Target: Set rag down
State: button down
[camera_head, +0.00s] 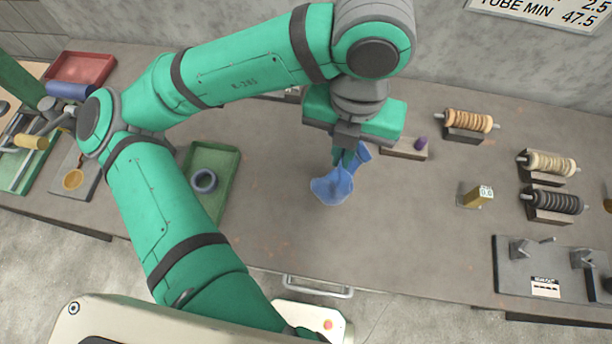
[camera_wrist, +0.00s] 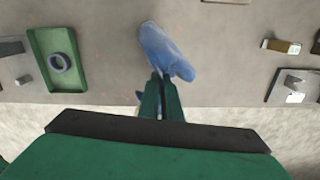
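The rag is a crumpled blue cloth (camera_head: 333,188) in the middle of the bench in the head view. It also shows in the wrist view (camera_wrist: 168,52), spreading past my fingertips. My gripper (camera_head: 346,160) points down with its green fingers close together and the cloth pinched between them. In the wrist view the fingers (camera_wrist: 160,84) are closed on the cloth, with a bit of blue also showing left of them. The rag hangs from the fingers; I cannot tell whether its lower edge touches the bench.
A green tray (camera_head: 222,165) with a dark ring (camera_head: 204,181) stands to the left. A wooden block with a purple piece (camera_head: 421,143) is close behind the gripper's right. Spools (camera_head: 469,121) and a grey fixture (camera_head: 512,284) stand at right. The bench (camera_head: 400,220) front of the rag is clear.

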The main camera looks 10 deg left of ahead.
jog(key=shift+w+a+f, duration=0.15)
jog(key=shift+w+f, duration=2)
jog(key=shift+w, duration=0.1)
jog(key=shift+w+a+f, duration=0.15)
jog(key=shift+w+f, duration=2.05)
jog(key=shift+w, duration=0.1)
jog(key=shift+w+a+f, duration=0.15)
jog(key=shift+w+f, duration=2)
jog(key=shift+w, duration=0.1)
jog(key=c, duration=1.3)
grip_release()
jog(key=shift+o, duration=0.2)
jog(key=shift+r, duration=0.1)
notch_tip(320, 180, up, 11)
